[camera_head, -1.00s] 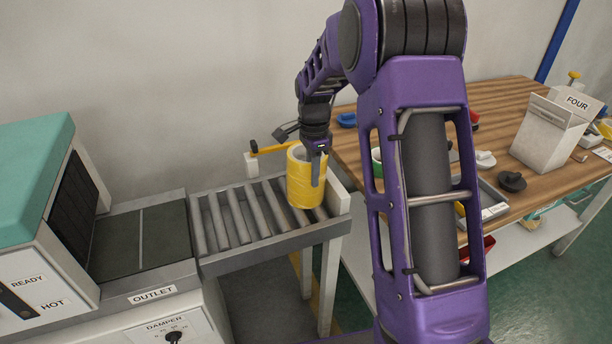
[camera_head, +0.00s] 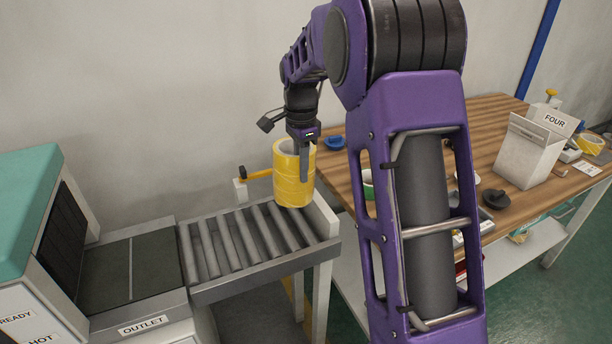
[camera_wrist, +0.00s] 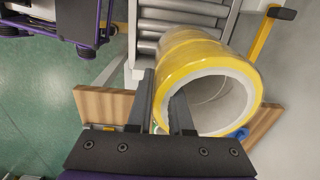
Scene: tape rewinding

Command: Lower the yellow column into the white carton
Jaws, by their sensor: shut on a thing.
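The yellow column (camera_head: 287,180), a stack of yellow tape rolls with a pale hollow core, hangs upright above the right end of the roller conveyor. My gripper (camera_head: 304,165) is shut on its wall, with one finger outside. In the wrist view the column (camera_wrist: 190,58) shows its open end, and my gripper (camera_wrist: 165,105) has one finger beside it and the other at the core's rim. The white carton (camera_head: 527,152), marked FOUR, stands with its flap up on the wooden table at the right, well apart from the column. Its inside is hidden.
The roller conveyor (camera_head: 235,245) with a raised end plate (camera_head: 322,215) lies below the column. A yellow lever arm (camera_head: 258,175) is behind it. The wooden table (camera_head: 490,115) carries a black knob-like piece (camera_head: 495,198), a blue item (camera_head: 331,142) and a tape roll (camera_head: 590,145).

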